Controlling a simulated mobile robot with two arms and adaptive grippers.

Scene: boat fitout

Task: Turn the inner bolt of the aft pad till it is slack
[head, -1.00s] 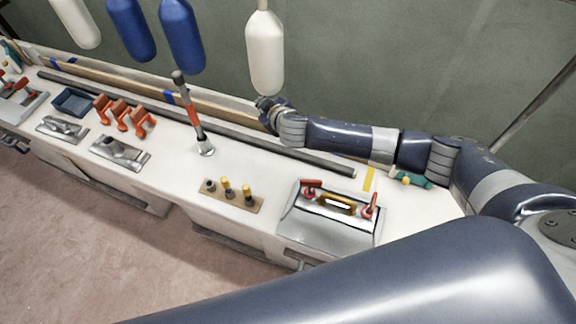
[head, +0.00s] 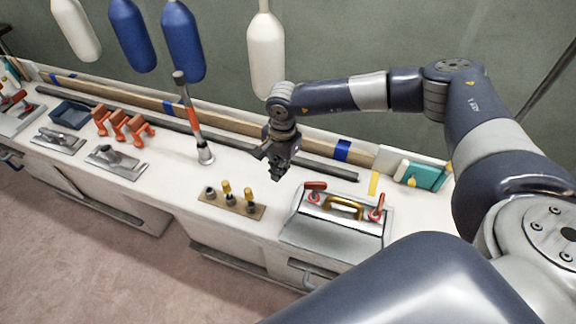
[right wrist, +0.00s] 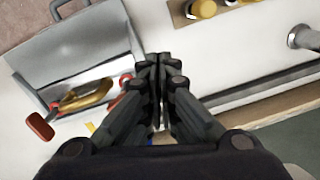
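Two metal pads with fittings on them, a left one (head: 50,146) and a right one (head: 100,165), lie on the bench at left in the head view. I cannot tell which is the aft pad, and their bolts are too small to make out. My right gripper (head: 276,176) hangs pointing down over the bench, well to the right of both pads. Its fingertips (right wrist: 158,62) are together with nothing between them in the right wrist view. My left gripper is not in view.
A peg board (head: 257,212) with yellow-topped pegs lies near my right gripper. A metal box (head: 330,232) with a gold handle and red levers stands to its right. Orange clamps (head: 120,121) sit behind the pads. Fenders (head: 183,40) hang above.

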